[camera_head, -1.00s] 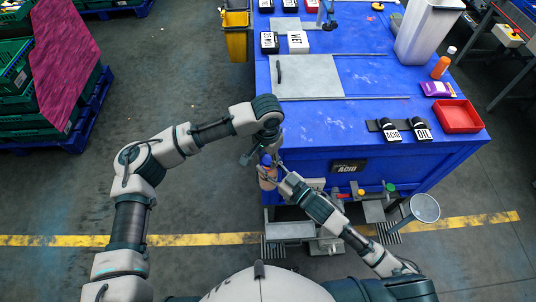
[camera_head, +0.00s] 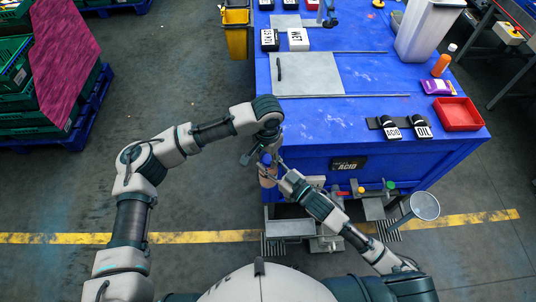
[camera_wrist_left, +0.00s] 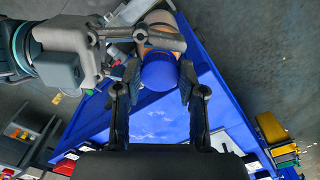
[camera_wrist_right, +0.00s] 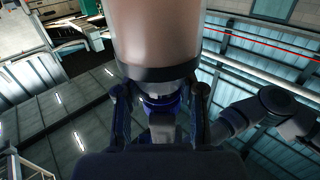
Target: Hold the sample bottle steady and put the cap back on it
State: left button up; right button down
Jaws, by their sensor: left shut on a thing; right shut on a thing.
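The sample bottle (camera_head: 267,178) is translucent with pinkish-brown contents, held off the table's near left corner. My right gripper (camera_head: 276,172) is shut on its body; the bottle (camera_wrist_right: 158,30) fills the top of the right wrist view. The blue cap (camera_wrist_left: 158,72) is between the fingers of my left gripper (camera_wrist_left: 160,90), which is shut on it. The cap (camera_head: 266,159) is at the bottle's end and in line with it. The fingers hide the joint, so I cannot tell whether the cap is seated on the neck.
The blue table (camera_head: 350,130) is just beyond the grippers, with a grey plate (camera_head: 310,76) on top. A red tray (camera_head: 459,115) and black labelled holders (camera_head: 391,128) are at its right. Pipes and valves (camera_head: 365,190) lie right of my right gripper.

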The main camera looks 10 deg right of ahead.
pick_arm(q)
jog(key=m, duration=0.6)
jog(key=shift+w, duration=0.1)
jog(key=m, duration=0.5)
jog(key=shift+w+a+f, duration=0.1)
jog(key=m, duration=0.5)
jog(key=shift+w+m, duration=0.15)
jog(key=shift+m, duration=0.15)
jog(key=m, duration=0.7)
jog(key=shift+w+m, duration=0.1)
jog(key=shift+m, duration=0.3)
jog(key=m, duration=0.5)
jog(key=shift+d, duration=0.3)
jog(key=m, duration=0.5)
jog(key=shift+d, duration=0.1)
jog(key=m, duration=0.4)
jog(key=shift+m, duration=0.3)
